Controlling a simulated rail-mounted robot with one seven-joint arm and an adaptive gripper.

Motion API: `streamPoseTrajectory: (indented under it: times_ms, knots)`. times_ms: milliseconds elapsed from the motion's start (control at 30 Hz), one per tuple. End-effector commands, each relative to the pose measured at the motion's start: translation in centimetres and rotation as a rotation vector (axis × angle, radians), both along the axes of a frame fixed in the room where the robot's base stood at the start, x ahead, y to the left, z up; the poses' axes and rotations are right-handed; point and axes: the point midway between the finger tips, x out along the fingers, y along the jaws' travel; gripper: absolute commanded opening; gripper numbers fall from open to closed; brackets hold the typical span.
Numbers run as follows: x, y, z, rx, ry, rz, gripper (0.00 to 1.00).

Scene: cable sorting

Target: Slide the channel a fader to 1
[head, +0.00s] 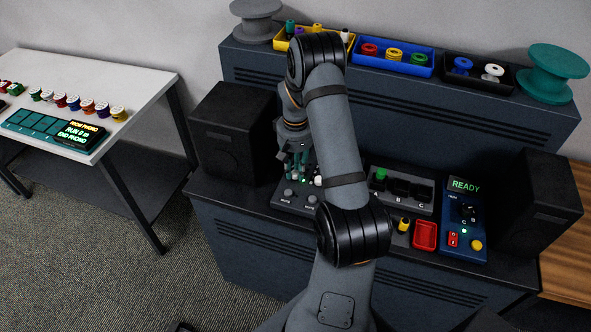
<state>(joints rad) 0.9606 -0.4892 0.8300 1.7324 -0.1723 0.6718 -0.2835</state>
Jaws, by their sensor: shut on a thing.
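A dark mixer panel (283,206) lies on the desk top, partly hidden behind my arm. It has round knobs along its front, a small green light and a white cap (318,181) that shows just beside my arm. My gripper (296,172) is down at the left part of this panel, with its greenish fingers pointing down and shut. The channel A fader cap is not clearly visible; the fingers cover the spot where they grip. The fader's scale and its setting cannot be read from here.
Right of my arm are a grey slotted box (410,203) with a green plug, a red tray (425,236) and a blue panel (478,215) reading READY. Black speakers (236,132) (538,205) flank the desk. Bins and spools line the shelf behind. A white table (120,75) stands left.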

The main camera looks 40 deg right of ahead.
Motion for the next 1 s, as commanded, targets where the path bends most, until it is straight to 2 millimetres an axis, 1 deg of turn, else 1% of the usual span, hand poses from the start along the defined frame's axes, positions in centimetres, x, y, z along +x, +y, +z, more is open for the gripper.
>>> streamPoseTrajectory:
  times_ms: [233,467,500,800,1000]
  knots:
    - [1.1,-2.0,-0.1,-0.001,0.000,-0.002,0.00]
    - [1.1,-2.0,0.0,-0.001,0.001,0.001,0.00]
    - [1.1,-2.0,0.0,-0.001,0.001,0.001,0.21]
    - [1.1,-2.0,0.0,0.000,0.000,0.000,0.39]
    - [1.2,-2.0,0.0,0.000,0.000,0.000,0.40]
